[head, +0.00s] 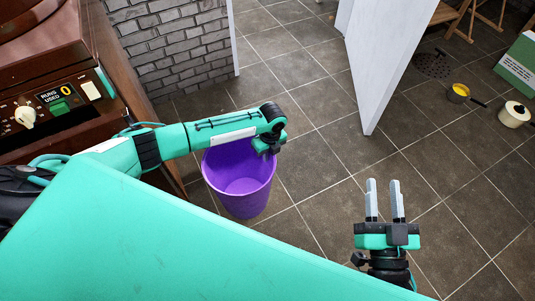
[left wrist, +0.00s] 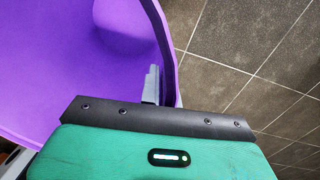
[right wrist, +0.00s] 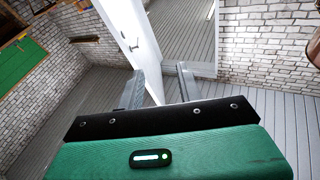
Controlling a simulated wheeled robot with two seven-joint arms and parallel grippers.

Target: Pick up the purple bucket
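The purple bucket (head: 240,185) stands upright on the tiled floor, in the middle of the head view. It looks empty, and my left arm hides part of its far rim. My left gripper (head: 268,149) is at the rim on the upper right side. In the left wrist view the bucket (left wrist: 60,60) fills the left side. One finger shows inside against the wall, close to the middle, and the rim hides the other. The gripper looks shut on the rim. My right gripper (head: 384,200) is open and empty, away from the bucket, its fingers apart in the right wrist view (right wrist: 160,85).
A brown wooden cabinet (head: 50,65) with controls stands at the left. A white door panel (head: 385,60) stands behind. A small pot with yellow contents (head: 458,93), a cream pot (head: 514,114) and a green box (head: 520,65) lie at the right. Floor around the bucket's right is clear.

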